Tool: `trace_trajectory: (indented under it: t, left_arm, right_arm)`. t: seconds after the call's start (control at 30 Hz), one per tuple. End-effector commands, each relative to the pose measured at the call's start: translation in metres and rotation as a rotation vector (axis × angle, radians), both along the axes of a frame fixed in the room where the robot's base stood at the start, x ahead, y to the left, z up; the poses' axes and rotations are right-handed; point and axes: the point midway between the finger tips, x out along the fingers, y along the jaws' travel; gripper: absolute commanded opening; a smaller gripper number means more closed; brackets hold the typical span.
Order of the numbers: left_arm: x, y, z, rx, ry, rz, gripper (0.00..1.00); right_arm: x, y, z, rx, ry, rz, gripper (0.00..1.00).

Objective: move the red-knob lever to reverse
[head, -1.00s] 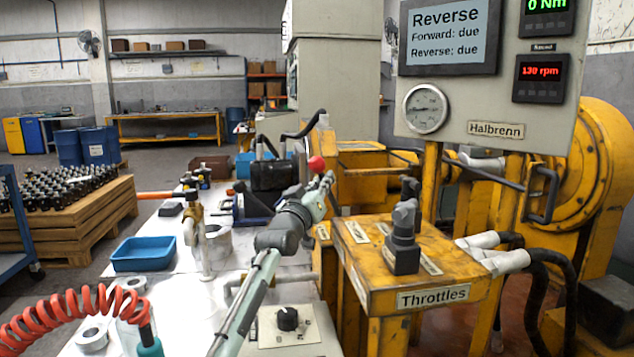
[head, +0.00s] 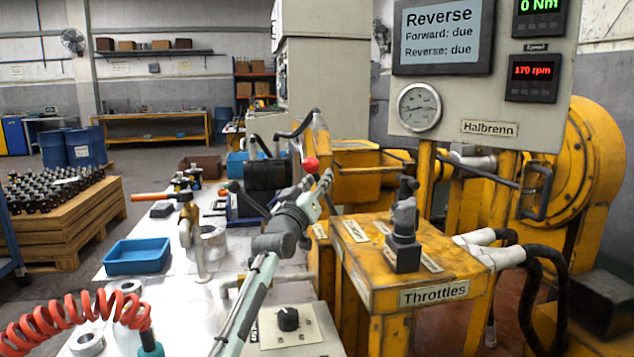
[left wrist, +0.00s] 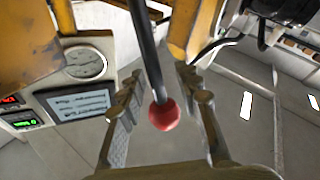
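The red knob (head: 311,164) tops a dark lever that rises beside the yellow machine in the head view. My left gripper (head: 320,186) is at the knob, its arm reaching in from the bottom. In the left wrist view the red knob (left wrist: 164,115) and its dark rod (left wrist: 147,45) lie between the two fingers of my left gripper (left wrist: 161,78). The fingers are apart, with a gap on either side of the knob. The display (head: 443,38) reads "Reverse", "Forward: due", "Reverse: due". My right gripper is not in view.
The yellow throttles stand (head: 430,276) with an upright grey lever (head: 404,235) is close to the right of my left arm. A white bench with a blue tray (head: 137,256), a black dial (head: 288,319) and a red coiled hose (head: 75,322) is at left and below.

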Motion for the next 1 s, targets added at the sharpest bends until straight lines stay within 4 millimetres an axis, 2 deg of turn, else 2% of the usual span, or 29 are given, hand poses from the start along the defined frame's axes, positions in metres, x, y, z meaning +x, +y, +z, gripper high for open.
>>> trace_trajectory:
  t: [0.17,0.33,0.8,1.0]
  left_arm:
    - [-0.002,0.000,-0.001,0.000,0.000,-0.001,0.33]
    - [-0.017,0.006,-0.006,-0.002,0.001,0.000,0.33]
    - [-0.114,0.041,-0.008,0.000,0.000,0.001,0.33]
    - [-0.136,0.049,-0.008,0.001,0.001,0.001,0.33]
  right_arm:
    - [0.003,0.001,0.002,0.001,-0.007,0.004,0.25]
    - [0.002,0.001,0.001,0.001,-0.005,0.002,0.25]
    - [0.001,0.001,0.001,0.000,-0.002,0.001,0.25]
    - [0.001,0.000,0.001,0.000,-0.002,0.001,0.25]
